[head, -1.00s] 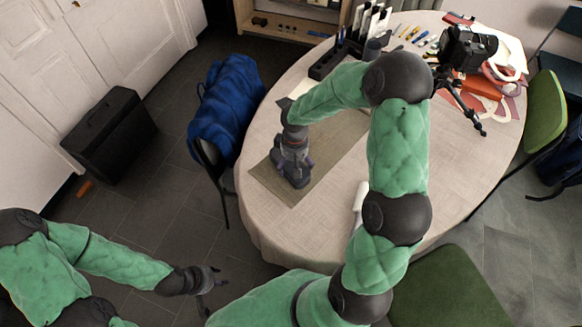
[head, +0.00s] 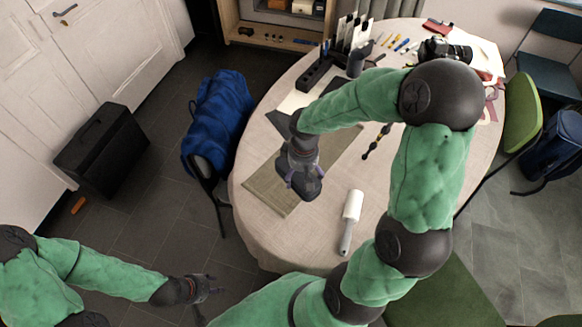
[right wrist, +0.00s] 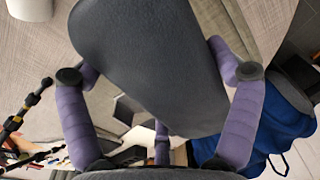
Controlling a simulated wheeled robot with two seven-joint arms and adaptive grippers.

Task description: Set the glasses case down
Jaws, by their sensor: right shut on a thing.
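In the head view my right gripper (head: 302,172) points down over the table and is shut on the dark grey glasses case (head: 313,188). The case is over the near right side of the olive mat (head: 268,192); I cannot tell whether it touches it. In the right wrist view the case (right wrist: 150,60) fills the middle, between the purple fingers of the gripper (right wrist: 160,75). My left gripper (head: 208,285) is empty, with its fingers apart, over the floor left of the table.
A white lint roller (head: 351,215) lies right of the mat on the round table (head: 265,235). A black organizer (head: 316,73) and a camera (head: 446,49) are farther back. A chair with a blue jacket (head: 215,115) stands left. The table's near left edge is clear.

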